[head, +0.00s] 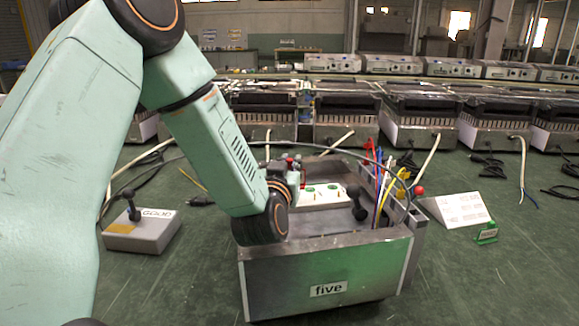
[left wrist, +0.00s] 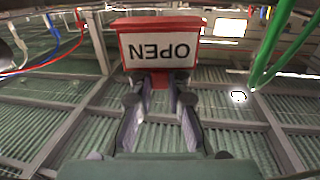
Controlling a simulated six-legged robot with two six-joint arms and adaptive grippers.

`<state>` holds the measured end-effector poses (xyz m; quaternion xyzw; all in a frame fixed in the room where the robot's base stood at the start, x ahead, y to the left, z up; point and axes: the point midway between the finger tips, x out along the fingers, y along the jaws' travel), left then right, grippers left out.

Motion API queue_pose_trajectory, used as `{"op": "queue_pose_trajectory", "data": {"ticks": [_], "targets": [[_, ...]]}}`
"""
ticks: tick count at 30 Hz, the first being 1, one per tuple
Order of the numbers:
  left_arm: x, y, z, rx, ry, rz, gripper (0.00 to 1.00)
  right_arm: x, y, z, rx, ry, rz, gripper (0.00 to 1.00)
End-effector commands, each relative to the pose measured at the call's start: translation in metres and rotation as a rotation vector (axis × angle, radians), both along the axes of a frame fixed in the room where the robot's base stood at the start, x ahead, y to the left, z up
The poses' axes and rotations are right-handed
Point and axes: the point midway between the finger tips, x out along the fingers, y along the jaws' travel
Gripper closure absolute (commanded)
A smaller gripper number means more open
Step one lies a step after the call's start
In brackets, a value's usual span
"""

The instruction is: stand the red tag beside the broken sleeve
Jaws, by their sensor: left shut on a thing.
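The red tag (left wrist: 158,45) is held at the top middle of the left wrist view, with its white face reading OPEN upside down. My left gripper (left wrist: 160,90) is shut on the tag's red stem. Pale ridged strips between grey bars (left wrist: 85,125) lie below the tag in the left wrist view. A bright spot with a dark outline (left wrist: 238,95) shows right of the tag; I cannot tell whether it marks the broken sleeve.
Coloured leads (head: 385,185) rise at the case's right side. A green lead (left wrist: 275,45) hangs near the tag. A box labelled GOOD (head: 143,230) stands left. A white sign (head: 457,209) and green tag (head: 486,234) stand right. More units line the back.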

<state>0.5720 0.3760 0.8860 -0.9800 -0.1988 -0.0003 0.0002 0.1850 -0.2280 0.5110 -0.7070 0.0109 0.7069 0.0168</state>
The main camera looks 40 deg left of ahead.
Motion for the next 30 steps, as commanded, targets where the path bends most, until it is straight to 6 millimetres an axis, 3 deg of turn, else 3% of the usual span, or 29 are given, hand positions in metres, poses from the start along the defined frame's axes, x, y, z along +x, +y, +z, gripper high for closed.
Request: {"op": "queue_pose_trajectory", "data": {"ticks": [17,18,25,30], "targets": [[-0.001,0.0,-0.015,-0.002,0.007,0.001,1.0,0.0,0.0,-0.006,0.0,0.0,0.0,1.0],[-0.001,0.0,-0.015,-0.002,0.008,0.001,0.81,0.0,0.0,-0.006,0.0,0.0,0.0,1.0],[-0.002,0.001,-0.017,-0.003,0.013,0.002,0.62,0.0,0.0,-0.007,0.0,0.0,0.0,1.0],[-0.002,0.001,-0.018,-0.004,0.015,0.003,0.62,0.0,0.0,-0.007,0.0,0.0,0.0,1.0]]}}
